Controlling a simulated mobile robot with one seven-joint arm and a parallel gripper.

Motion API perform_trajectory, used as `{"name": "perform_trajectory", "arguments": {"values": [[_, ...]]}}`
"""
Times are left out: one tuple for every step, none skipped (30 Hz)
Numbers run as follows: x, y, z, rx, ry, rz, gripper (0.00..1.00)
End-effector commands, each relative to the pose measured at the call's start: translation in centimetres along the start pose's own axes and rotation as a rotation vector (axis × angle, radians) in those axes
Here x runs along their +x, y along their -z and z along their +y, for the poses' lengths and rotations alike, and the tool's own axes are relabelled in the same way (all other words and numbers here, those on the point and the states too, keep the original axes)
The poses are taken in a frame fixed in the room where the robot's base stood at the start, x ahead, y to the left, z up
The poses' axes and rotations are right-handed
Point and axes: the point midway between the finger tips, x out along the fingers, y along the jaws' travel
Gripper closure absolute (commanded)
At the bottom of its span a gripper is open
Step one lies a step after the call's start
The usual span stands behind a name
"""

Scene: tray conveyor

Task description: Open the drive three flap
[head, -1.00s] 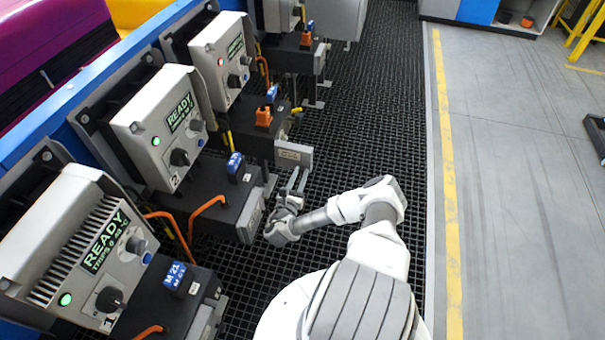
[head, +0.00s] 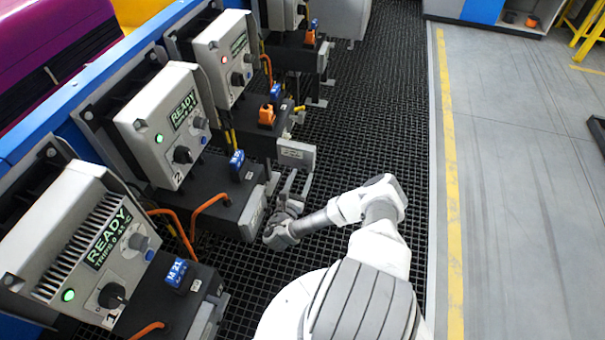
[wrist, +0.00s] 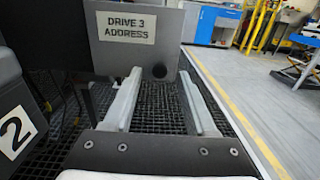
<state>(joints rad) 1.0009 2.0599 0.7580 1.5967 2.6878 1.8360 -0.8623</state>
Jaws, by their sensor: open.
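The drive three flap (head: 296,153) is a grey plate at the lower right end of the third drive's dark box. It juts out past the box with its face toward me. In the wrist view the flap (wrist: 172,35) fills the upper middle, with a "DRIVE 3 ADDRESS" label and a dark round spot low on its right half. My gripper (head: 297,184) is open and empty, just on the near side of the flap. In the wrist view its two fingers (wrist: 160,78) point at the flap's lower part; I cannot tell whether they touch it.
The third drive (head: 226,58) shows a red light; drives two (head: 160,125) and one (head: 85,245) show green lights and READY. Drive two's box (head: 205,190) stands close left of my gripper. The black grating (head: 370,100) to the right is clear.

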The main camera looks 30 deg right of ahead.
Motion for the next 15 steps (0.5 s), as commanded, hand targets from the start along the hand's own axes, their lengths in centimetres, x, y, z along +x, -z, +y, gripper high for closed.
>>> {"name": "perform_trajectory", "arguments": {"values": [[-1.0,0.0,0.2,0.000,-0.005,0.002,0.43],[-1.5,0.0,0.2,0.001,-0.005,0.002,0.43],[-2.2,0.0,0.1,0.001,-0.005,0.001,0.43],[-2.7,0.0,0.1,0.001,-0.004,0.001,0.43],[-3.2,0.0,0.1,0.001,-0.004,0.001,0.43],[-3.8,0.1,0.1,0.002,-0.004,0.002,0.43],[-4.1,0.1,0.1,0.001,-0.003,0.001,0.43],[-4.4,0.0,0.1,0.001,-0.003,0.001,0.43],[-4.8,0.0,0.1,0.001,-0.003,0.001,0.43],[-5.0,0.0,0.1,0.001,-0.002,0.000,0.43],[-5.2,0.0,0.0,0.001,-0.001,0.000,0.43],[-5.3,0.0,0.0,0.001,-0.001,-0.001,0.43],[-5.4,0.0,0.0,0.001,-0.001,-0.001,0.43],[-5.4,0.0,0.0,0.001,-0.001,-0.001,0.43],[-5.4,0.0,0.0,0.001,0.000,-0.001,0.43]]}}
